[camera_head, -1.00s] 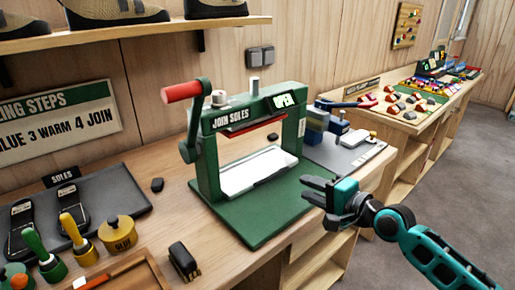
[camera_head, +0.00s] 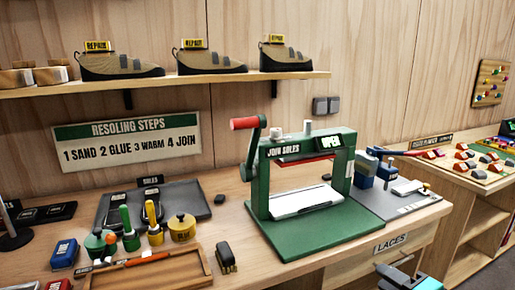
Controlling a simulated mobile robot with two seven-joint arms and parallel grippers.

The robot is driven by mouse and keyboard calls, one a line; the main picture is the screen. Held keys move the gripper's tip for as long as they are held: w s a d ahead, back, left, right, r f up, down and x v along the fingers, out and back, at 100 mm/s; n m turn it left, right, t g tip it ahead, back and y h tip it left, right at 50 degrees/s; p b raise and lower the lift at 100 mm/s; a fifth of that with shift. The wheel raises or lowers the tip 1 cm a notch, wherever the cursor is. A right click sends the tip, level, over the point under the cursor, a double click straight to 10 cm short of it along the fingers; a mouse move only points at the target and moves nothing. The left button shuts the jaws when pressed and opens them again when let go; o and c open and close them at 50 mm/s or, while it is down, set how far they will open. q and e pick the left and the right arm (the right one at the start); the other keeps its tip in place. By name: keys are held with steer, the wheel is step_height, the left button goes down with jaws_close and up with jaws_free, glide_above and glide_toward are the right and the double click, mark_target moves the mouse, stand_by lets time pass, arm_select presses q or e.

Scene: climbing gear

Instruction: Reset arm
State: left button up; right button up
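My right gripper (camera_head: 402,272) shows only in part at the bottom edge, right of centre, below the bench front near the "LACES" label. I cannot tell whether its fingers are open or shut. My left gripper is out of view. The green "JOIN SOLES" press (camera_head: 305,190) stands on the bench with its red-handled lever (camera_head: 246,124) up at the left and its display reading "OPEN". A white plate (camera_head: 305,201) lies inside the press, with no shoe on it.
Black soles (camera_head: 147,208) lie on a dark mat at the left. Brush pots, a yellow glue pot (camera_head: 182,228), a wooden tray (camera_head: 150,275) and a black brush (camera_head: 226,256) stand in front. Shoes with "REPAIR" tags (camera_head: 208,57) sit on the wall shelf (camera_head: 160,88).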

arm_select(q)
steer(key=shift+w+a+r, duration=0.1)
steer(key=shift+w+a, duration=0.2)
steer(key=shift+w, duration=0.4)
arm_select(e)
steer(key=s+a+f+n+g+h, duration=0.1)
steer(key=s+a+f+n, duration=0.4)
steer(key=s+f+n, duration=0.2)
steer(key=s+a+f+n+g+h, duration=0.2)
steer(key=s+a+f+n, duration=0.3)
steer(key=s+f, duration=0.5)
steer(key=shift+s+f+n, duration=0.15)
steer(key=shift+f+n, duration=0.25)
steer(key=shift+n, duration=0.7)
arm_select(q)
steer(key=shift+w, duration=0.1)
